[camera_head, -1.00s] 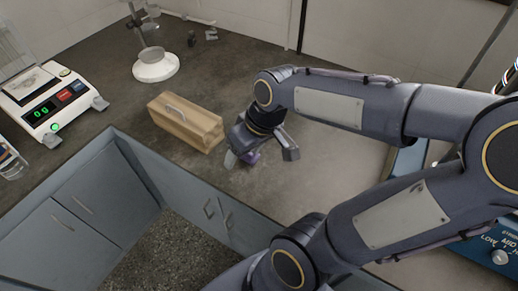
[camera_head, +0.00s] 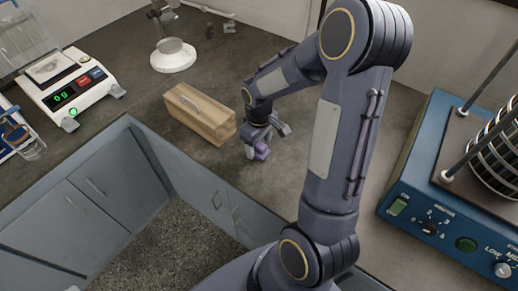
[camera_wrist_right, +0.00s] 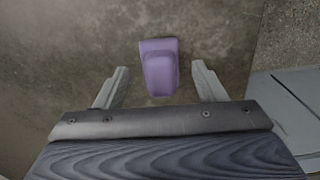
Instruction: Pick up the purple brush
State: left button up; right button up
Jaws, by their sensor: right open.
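The purple brush (camera_head: 262,151) lies on the dark counter, just right of the wooden box, partly hidden by my right gripper in the head view. In the right wrist view the brush (camera_wrist_right: 159,67) lies ahead of the jaws, centred between them, its near end reaching between the fingertips. My right gripper (camera_head: 264,143) is open and points down over the brush. Its two fingers (camera_wrist_right: 159,80) stand apart on either side of the brush, with a gap on both sides. My left gripper is not in view.
A wooden box with a handle (camera_head: 200,114) stands close left of my right gripper. A scale (camera_head: 70,82) and a white-based stand (camera_head: 173,56) are farther left. A blue sieve shaker (camera_head: 440,190) stands at the right. The counter's front edge is near the brush.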

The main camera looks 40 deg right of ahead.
jog(key=shift+f, duration=0.55)
jog(key=c, duration=1.1)
jog(key=shift+r, duration=0.1)
